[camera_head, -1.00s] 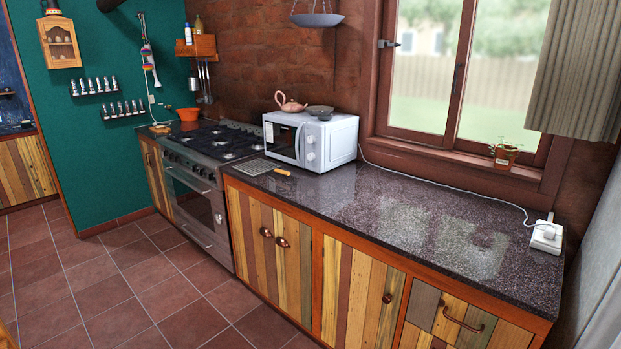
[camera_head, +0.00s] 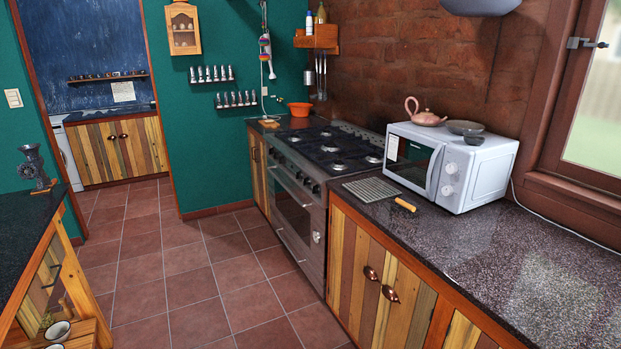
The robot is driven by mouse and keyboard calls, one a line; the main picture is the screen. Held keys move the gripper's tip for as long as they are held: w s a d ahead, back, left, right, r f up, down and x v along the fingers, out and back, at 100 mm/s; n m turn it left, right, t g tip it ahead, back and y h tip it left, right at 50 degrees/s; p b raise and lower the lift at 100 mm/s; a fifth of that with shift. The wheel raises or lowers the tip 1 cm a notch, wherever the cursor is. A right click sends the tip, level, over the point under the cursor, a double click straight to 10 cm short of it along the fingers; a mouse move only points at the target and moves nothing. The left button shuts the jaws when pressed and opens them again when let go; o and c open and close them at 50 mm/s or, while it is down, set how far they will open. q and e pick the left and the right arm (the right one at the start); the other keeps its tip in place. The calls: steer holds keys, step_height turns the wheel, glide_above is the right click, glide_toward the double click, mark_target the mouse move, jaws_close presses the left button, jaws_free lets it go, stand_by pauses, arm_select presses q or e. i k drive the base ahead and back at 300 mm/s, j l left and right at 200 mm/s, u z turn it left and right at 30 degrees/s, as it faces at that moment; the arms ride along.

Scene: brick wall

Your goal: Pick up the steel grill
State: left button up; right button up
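The steel grill (camera_head: 371,189) is a flat grey mesh lying on the dark countertop (camera_head: 480,250). It sits just left of the white microwave (camera_head: 452,165), near the counter's front edge and beside the stove's right end. A small orange-brown handle (camera_head: 405,205) lies at its near right side; I cannot tell whether it is joined to the grill. Neither of my grippers shows in the head view.
The stove (camera_head: 318,170) stands left of the grill. A teapot (camera_head: 426,116) and bowls sit on the microwave. A dark-topped island (camera_head: 25,235) stands at the left, holding a metal grinder (camera_head: 34,168). Tiled floor (camera_head: 180,260) between is clear.

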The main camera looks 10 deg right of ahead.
mark_target(370, 191)
steer(key=i+j+z, duration=0.35)
steer(key=i, duration=0.25)
steer(key=i+j+z, duration=0.35)
steer(key=i, duration=0.2)
steer(key=i+j+z, duration=0.2)
steer(key=z, duration=0.2)
steer(key=i+j+z, duration=0.25)
steer(key=z, duration=0.15)
steer(key=i+j+z, duration=0.15)
steer(key=j+z, duration=0.25)
steer(key=i+j+z, duration=0.1)
steer(key=j+z, duration=0.95)
steer(key=j, duration=0.45)
steer(key=i, duration=0.05)
